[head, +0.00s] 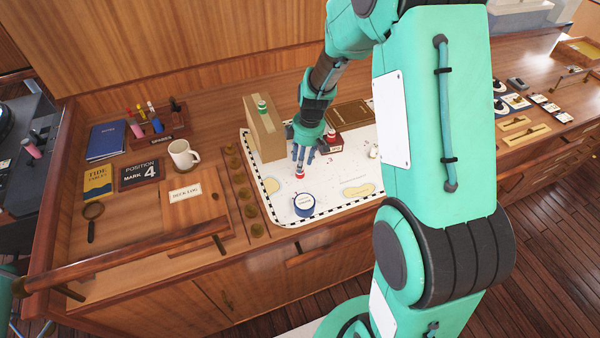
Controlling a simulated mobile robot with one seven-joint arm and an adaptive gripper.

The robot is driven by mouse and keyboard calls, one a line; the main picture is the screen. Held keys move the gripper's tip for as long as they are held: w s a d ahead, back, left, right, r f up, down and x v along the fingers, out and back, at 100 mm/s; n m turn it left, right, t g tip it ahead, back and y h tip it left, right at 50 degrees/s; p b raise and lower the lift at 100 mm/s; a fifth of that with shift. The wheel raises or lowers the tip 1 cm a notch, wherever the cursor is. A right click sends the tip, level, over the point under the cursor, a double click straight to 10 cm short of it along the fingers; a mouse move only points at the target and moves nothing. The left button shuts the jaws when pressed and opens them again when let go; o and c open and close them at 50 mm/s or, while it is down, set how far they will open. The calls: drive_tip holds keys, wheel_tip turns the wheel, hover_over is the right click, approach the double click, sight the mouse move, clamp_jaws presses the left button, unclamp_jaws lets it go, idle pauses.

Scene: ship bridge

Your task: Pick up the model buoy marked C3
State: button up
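A small red and white model buoy (300,172) stands on the white chart, just below my gripper (301,160). My gripper points down with its fingers spread apart, close over the buoy's top; I cannot tell whether they touch it. A second buoy, green and white (262,106), stands on top of a tan upright box (265,132). A third, red-topped buoy (331,134) is at a dark red labelled box (329,146), right of my gripper. A small whitish object (373,151) lies near my arm. No C3 marking is readable on any buoy.
A blue round item with a white top (304,204) sits on the chart (335,202) in front of the buoy. The tan box stands close to the left of my gripper. A mug (184,154) and deck log (186,194) are further left. My arm hides the chart's right side.

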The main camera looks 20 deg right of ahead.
drive_tip(key=shift+w+a+f, duration=0.1)
drive_tip(key=shift+a+f, duration=0.05)
drive_tip(key=shift+f, duration=1.15)
drive_tip(key=shift+a+f, duration=0.15)
drive_tip(key=shift+f, duration=1.15)
drive_tip(key=shift+c, duration=0.5)
drive_tip(key=c, duration=0.5)
